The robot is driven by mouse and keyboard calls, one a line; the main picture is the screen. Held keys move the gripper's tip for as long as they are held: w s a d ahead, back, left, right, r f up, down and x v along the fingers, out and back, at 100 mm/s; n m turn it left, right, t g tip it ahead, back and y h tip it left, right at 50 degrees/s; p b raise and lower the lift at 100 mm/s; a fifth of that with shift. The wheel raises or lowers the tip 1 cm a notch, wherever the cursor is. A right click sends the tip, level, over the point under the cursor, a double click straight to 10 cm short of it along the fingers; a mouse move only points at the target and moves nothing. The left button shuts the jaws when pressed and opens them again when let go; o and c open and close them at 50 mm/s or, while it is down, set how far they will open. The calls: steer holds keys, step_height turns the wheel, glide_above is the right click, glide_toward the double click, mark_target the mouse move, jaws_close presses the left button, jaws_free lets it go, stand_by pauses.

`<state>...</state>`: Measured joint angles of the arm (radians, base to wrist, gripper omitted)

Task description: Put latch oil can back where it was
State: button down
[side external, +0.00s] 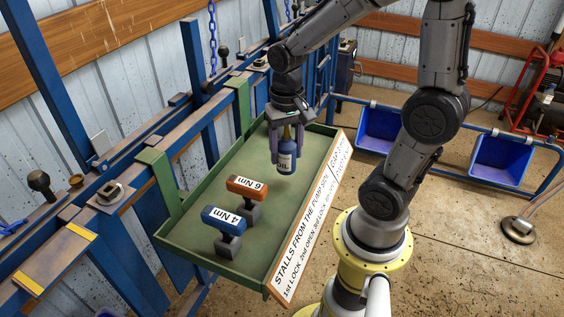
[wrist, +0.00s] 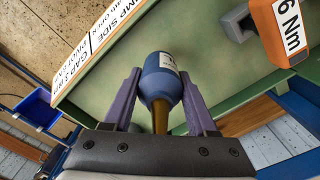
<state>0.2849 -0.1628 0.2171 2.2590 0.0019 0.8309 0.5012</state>
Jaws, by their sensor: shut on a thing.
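The latch oil can (side external: 287,156) is a small blue bottle with a white label reading "OIL" and a brass-coloured neck. My gripper (side external: 287,140) points down and is shut on it, with a purple finger on either side. The can is upright over the far end of the green tray (side external: 200,238). I cannot tell whether its base touches the tray floor. In the wrist view the can (wrist: 161,80) sits between the fingers of my gripper (wrist: 160,95), its neck toward the palm.
A blue 4 Nm tool (side external: 223,222) and an orange 6 Nm tool (side external: 247,189) stand in the tray's near part. A lettered sign board (side external: 310,225) runs along its right edge. Blue bins (side external: 382,126) hang beyond. Blue posts and rails line the left.

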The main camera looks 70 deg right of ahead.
mark_target(282, 163)
steer(key=shift+w+d+f, duration=0.1)
steer(key=shift+w+f, duration=0.35)
steer(key=shift+f, duration=0.05)
steer(key=shift+w+f, duration=0.15)
steer(key=shift+f, duration=1.6)
steer(key=shift+f, duration=0.1)
steer(key=shift+c, duration=1)
jaws_free()
